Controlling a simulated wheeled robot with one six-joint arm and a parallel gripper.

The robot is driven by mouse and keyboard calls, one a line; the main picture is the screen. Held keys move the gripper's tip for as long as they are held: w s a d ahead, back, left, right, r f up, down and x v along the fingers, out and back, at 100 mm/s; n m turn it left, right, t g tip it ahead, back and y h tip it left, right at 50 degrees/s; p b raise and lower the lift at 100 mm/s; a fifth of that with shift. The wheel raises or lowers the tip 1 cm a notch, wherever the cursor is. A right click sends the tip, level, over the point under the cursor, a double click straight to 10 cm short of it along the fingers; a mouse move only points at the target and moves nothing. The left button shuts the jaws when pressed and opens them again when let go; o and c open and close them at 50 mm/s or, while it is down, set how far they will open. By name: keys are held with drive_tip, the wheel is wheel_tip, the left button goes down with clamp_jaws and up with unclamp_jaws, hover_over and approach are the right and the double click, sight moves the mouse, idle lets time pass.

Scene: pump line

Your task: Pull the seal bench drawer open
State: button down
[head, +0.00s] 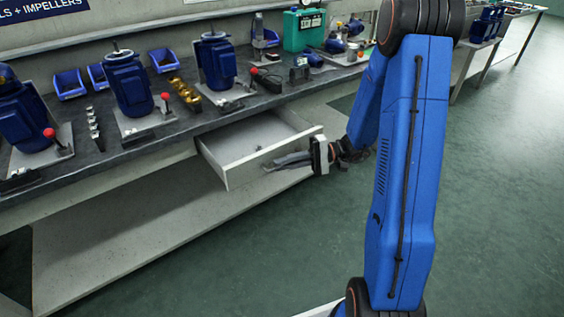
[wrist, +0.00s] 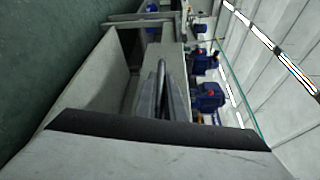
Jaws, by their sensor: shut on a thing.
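The seal bench drawer (head: 240,168) is light grey and sits under the dark bench top. My gripper (head: 280,163) is at the drawer's front panel, reaching in from the right. Its fingers are shut at the panel, on what appears to be the handle, which they hide. In the wrist view my gripper's fingers (wrist: 162,92) lie close together against the pale drawer front (wrist: 128,95).
The bench top (head: 185,118) carries several blue pumps (head: 127,82), blue bins (head: 163,59), brass parts (head: 184,91) and a green case (head: 303,30). A pale lower shelf (head: 120,225) lies beneath. Green floor (head: 500,150) is clear to the right.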

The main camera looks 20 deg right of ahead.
drive_tip(key=c, duration=1.8)
unclamp_jaws()
drive_tip(key=shift+c, duration=0.2)
drive_tip(key=shift+d, duration=0.1)
drive_tip(key=s+d+r, duration=0.1)
drive_tip(key=d, duration=1.6)
drive_tip(key=shift+r, duration=0.15)
drive_tip(key=shift+s+d, duration=0.1)
